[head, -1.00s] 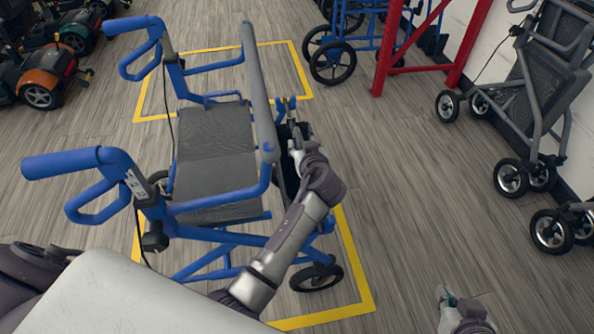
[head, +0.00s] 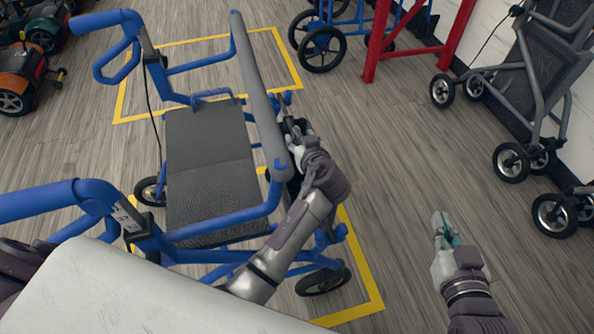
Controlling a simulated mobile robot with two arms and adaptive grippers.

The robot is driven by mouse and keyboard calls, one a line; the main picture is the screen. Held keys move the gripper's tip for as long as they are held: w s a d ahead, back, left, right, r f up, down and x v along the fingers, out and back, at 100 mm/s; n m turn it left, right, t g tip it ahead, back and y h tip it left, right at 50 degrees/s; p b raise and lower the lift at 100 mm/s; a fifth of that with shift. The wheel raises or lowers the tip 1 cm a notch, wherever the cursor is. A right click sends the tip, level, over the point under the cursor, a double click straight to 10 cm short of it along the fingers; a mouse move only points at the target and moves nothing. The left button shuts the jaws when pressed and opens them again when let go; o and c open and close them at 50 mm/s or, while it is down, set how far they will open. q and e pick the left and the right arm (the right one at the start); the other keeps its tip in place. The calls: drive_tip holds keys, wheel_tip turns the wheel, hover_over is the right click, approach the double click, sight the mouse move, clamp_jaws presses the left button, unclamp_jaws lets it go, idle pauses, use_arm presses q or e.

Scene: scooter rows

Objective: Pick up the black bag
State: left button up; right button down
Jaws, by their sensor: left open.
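My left gripper (head: 294,131) is open at the top of the bag, close beside the bar. Its fingertips are dark against the bag, and I cannot tell whether they touch it. My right gripper (head: 442,224) is over the bare floor to the right, away from the rollator and apparently empty. Its finger opening is unclear.
The rollator has a dark seat (head: 210,165) and stands over yellow floor marking (head: 359,255). A red metal frame (head: 410,61) and another blue wheeled frame (head: 324,48) stand behind. Grey walkers (head: 540,75) line the right wall.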

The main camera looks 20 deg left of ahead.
use_arm(q)
clamp_jaws()
drive_tip(key=shift+r, duration=0.15)
idle(0.6)
